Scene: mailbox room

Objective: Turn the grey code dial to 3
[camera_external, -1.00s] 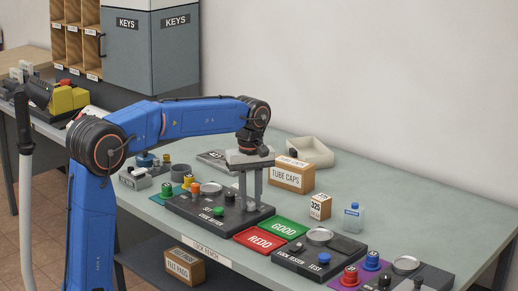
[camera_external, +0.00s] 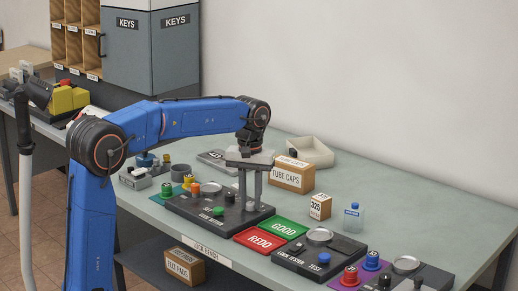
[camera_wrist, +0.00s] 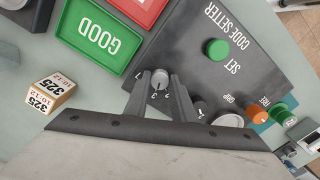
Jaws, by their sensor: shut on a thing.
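The code setter (camera_external: 180,203) is a dark sloped panel on the bench in the external view. It also fills the upper right of the wrist view (camera_wrist: 195,35). Its grey code dial (camera_wrist: 160,76) is a small round knob with a light mark, and digits, including a 3, stand around its lower side. My gripper (camera_wrist: 160,84) points down with a finger on each side of the dial and is shut on it. The exact number at the mark is too small to tell.
The panel's green SET button (camera_wrist: 217,49) and an orange knob (camera_wrist: 257,114) lie off to the side. Green GOOD (camera_external: 285,228) and red REDO (camera_external: 260,240) trays adjoin the panel. A TUBE CAPS box (camera_external: 292,176) stands behind my gripper.

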